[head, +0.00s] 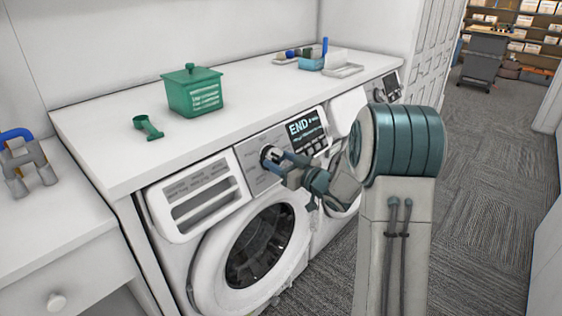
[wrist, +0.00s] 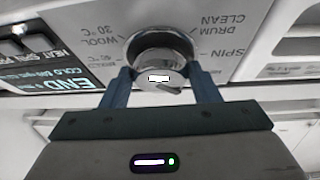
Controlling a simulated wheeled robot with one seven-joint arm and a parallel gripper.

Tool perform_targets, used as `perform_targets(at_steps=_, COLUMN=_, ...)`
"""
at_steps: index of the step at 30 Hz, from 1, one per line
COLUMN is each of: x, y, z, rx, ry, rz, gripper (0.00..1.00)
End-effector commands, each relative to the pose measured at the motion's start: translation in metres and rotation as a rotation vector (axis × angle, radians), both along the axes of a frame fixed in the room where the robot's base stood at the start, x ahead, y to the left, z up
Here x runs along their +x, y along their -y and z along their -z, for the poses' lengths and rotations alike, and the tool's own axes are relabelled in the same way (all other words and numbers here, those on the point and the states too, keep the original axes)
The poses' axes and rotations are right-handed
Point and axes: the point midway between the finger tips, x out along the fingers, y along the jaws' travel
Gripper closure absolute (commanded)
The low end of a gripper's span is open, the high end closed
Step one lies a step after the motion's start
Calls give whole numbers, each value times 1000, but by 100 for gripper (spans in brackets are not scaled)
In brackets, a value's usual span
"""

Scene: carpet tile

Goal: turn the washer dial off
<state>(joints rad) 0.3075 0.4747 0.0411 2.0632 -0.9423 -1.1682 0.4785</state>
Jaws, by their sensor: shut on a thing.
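The washer (head: 215,262) stands under the white counter, with its round glass door facing out. Its dial (wrist: 157,50) is a silver knob on the grey panel, with labels such as SPIN, DRUM CLEAN and WOOL around it in the wrist view. The display (head: 300,127) beside the dial reads END; part of it also shows upside down in the wrist view (wrist: 62,86). My gripper (head: 272,160) is at the dial, with its two blue fingers on either side of the knob, shut on it. The fingers hide the knob's sides, and its exact pointer setting cannot be read.
A green lidded box (head: 194,92) and a green scoop (head: 148,127) are on the counter (head: 110,158) above the washer. A second machine (head: 345,108) stands to the right. Carpet floor (head: 480,170) is open at right.

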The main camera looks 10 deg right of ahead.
Motion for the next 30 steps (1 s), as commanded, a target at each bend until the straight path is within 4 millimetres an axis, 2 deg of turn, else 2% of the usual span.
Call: perform_targets(at_steps=30, x=-4, y=-7, z=-4, rx=497, ry=-363, rz=314, gripper=67)
